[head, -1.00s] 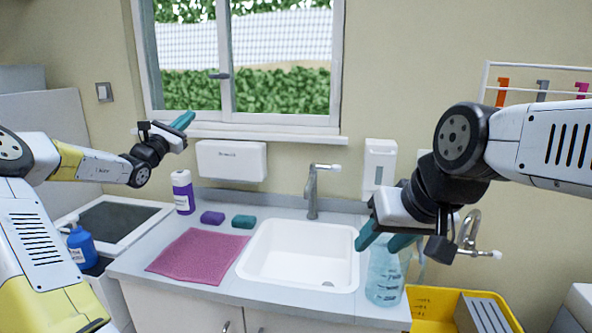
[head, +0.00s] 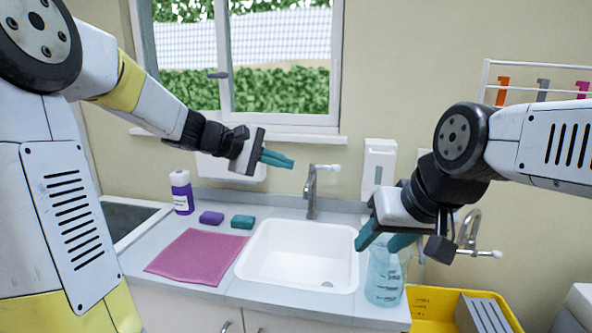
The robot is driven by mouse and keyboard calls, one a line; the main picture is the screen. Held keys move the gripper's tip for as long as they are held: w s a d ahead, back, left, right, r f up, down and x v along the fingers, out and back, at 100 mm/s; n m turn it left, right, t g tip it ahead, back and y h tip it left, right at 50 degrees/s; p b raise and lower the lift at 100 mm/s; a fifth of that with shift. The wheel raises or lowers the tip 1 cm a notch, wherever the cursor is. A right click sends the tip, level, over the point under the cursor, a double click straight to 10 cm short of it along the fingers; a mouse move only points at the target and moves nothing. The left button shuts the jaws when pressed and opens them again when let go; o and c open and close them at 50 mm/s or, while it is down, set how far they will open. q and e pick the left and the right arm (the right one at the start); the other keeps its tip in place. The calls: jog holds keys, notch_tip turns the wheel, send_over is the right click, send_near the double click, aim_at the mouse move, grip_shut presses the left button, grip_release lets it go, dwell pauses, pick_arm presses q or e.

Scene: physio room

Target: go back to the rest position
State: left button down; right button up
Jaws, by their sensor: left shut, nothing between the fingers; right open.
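My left gripper (head: 277,158) is shut and empty. In the head view it is in the air in front of the wall, above the back of the sink and left of the tap (head: 312,190). Its teal fingers point right. My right gripper (head: 385,240) is open and empty.
On the counter stand a purple-labelled bottle (head: 182,192), a purple sponge (head: 211,218), a teal sponge (head: 243,222) and a pink cloth (head: 197,257). A soap dispenser (head: 379,165) hangs on the wall. A yellow crate (head: 432,303) is at lower right.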

pick_arm(q)
jog(key=s+a+f+m+g+y, duration=0.25)
jog(key=s+m+y, duration=0.25)
jog(key=s, duration=0.9)
jog(key=s+a+f+m+t+y, duration=0.2)
jog(key=s+a+m+y, duration=0.2)
jog(key=s+a, duration=0.4)
jog(key=s, duration=0.3)
jog(key=shift+a+f+m, duration=0.3)
jog(key=shift+a+f, duration=0.05)
jog(key=shift+f, duration=0.05)
